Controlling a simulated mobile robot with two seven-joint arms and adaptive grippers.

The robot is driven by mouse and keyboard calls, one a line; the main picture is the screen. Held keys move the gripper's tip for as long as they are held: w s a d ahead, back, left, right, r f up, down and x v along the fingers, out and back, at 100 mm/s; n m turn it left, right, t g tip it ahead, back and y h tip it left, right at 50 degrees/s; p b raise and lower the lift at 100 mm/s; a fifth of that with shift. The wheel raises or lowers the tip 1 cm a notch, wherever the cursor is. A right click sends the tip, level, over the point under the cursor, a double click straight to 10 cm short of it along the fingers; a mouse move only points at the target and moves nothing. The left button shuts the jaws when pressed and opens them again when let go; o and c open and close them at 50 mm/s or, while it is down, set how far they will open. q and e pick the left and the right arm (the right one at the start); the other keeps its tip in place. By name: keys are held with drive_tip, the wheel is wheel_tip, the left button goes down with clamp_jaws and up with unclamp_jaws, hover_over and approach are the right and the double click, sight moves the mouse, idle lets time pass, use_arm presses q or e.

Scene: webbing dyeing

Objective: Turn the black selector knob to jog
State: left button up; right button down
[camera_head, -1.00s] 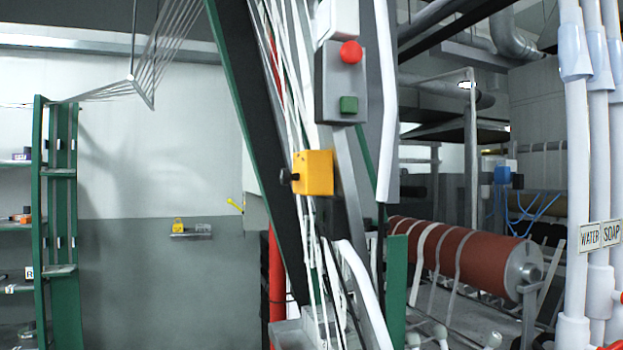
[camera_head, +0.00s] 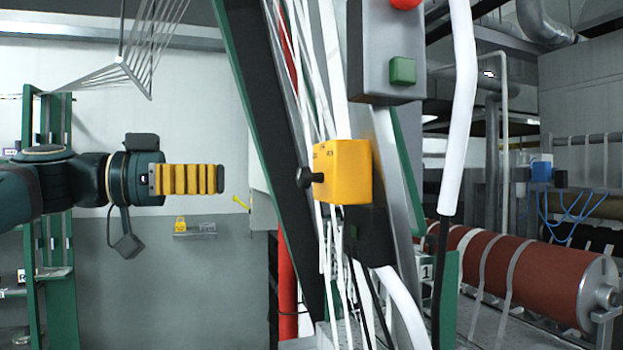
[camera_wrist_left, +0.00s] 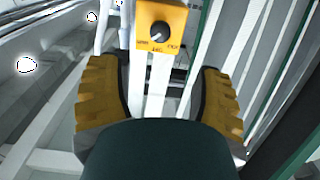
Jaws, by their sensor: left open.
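The black selector knob (camera_head: 304,178) sticks out from the left face of a yellow box (camera_head: 344,172) on the machine frame. In the left wrist view the knob (camera_wrist_left: 160,32) is on the yellow box (camera_wrist_left: 176,14), with small labels below it that are hard to read. My left gripper (camera_head: 220,179) reaches in from the left at about knob height, with a gap between it and the knob. In the left wrist view its two yellow-padded fingers (camera_wrist_left: 160,80) are spread apart with nothing held between them. My right gripper is not in view.
A grey box with a green button (camera_head: 402,71) and a red button (camera_head: 404,2) is above the yellow box. White webbing strands (camera_head: 290,75) run close by the knob. A red-brown roller (camera_head: 520,270) is at the right. A green shelf (camera_head: 50,240) stands behind my left arm.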

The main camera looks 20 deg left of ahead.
sight(299, 179)
use_arm(q)
drive_tip(key=p+x, duration=0.1)
drive_tip(key=x, duration=1.2)
drive_tip(key=shift+f+p, duration=0.1)
drive_tip(key=shift+p, duration=0.3)
clamp_jaws()
